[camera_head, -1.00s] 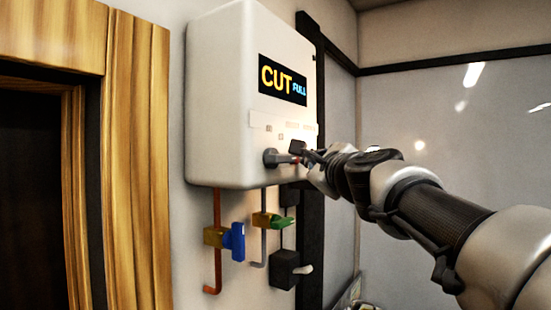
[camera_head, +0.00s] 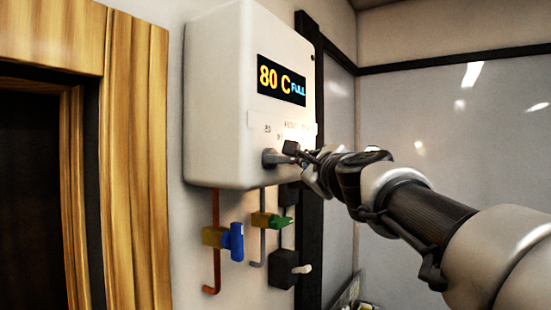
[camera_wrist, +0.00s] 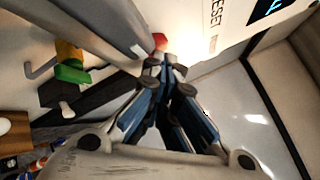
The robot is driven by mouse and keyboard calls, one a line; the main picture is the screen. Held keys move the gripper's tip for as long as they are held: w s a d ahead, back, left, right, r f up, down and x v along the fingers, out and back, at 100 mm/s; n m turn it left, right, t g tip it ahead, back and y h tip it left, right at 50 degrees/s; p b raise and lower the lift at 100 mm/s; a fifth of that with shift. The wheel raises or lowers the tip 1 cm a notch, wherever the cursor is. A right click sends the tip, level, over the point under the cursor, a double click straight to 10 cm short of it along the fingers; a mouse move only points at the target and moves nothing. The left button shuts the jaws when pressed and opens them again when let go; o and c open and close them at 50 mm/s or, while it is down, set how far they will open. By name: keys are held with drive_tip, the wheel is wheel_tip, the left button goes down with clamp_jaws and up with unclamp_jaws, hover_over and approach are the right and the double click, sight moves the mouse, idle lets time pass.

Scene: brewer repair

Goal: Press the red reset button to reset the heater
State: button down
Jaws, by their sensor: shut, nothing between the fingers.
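The white heater box (camera_head: 225,110) hangs on the wall, and its display (camera_head: 282,80) reads "80 C FULL". The red reset button (camera_wrist: 160,40) shows in the wrist view beside the "RESET" lettering. In the head view my gripper hides it. My gripper (camera_head: 298,153) is shut and empty at the lower front of the box. In the wrist view its fingertips (camera_wrist: 158,60) are right at the red button; I cannot tell whether they touch it. A grey spout or knob (camera_head: 271,157) sticks out just left of the fingertips.
Below the box are a blue-handled valve (camera_head: 236,240) on a copper pipe, a green-handled valve (camera_head: 278,222) and a black switch box (camera_head: 285,270) with a light lever. A wooden door frame (camera_head: 135,150) stands at the left.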

drive_tip(key=shift+s+d+b, duration=0.35)
drive_tip(key=shift+s+d, duration=0.2)
drive_tip(key=shift+d, duration=0.15)
drive_tip(key=shift+d, duration=0.1)
drive_tip(key=shift+s+d+b, duration=0.45)
drive_tip(key=shift+s+d, duration=0.3)
drive_tip(key=shift+d, duration=0.25)
drive_tip(key=shift+s+d+b, duration=0.4)
drive_tip(key=shift+s+d, duration=0.3)
drive_tip(key=shift+d, duration=0.25)
drive_tip(key=shift+f, duration=0.15)
